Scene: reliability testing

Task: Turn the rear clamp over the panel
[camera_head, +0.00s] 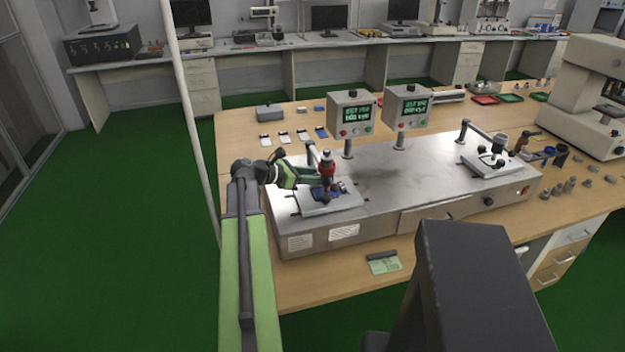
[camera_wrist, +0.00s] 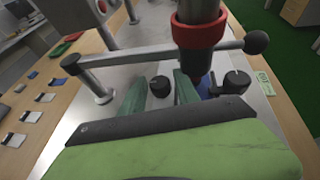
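A swing clamp with a red collar (camera_head: 327,169) stands over the left fixture plate (camera_head: 345,203). In the wrist view its grey bar (camera_wrist: 150,55) runs from a post at left to a black ball at right, with the red collar (camera_wrist: 198,30) on it. A blue panel (camera_head: 322,194) lies on the plate below, partly hidden by the clamp; a bit of it shows in the wrist view (camera_wrist: 207,85). My gripper (camera_head: 291,177) is just left of the clamp. Its two green fingers (camera_wrist: 160,88) are apart, pointing toward the bar, with nothing seen held between them.
A second clamp (camera_head: 476,132) stands over the right fixture. Two display boxes (camera_head: 350,113) (camera_head: 407,106) on posts rise behind the metal bench top (camera_head: 400,170). Several small panels lie on the table behind. A microscope-like machine (camera_head: 590,95) stands at far right.

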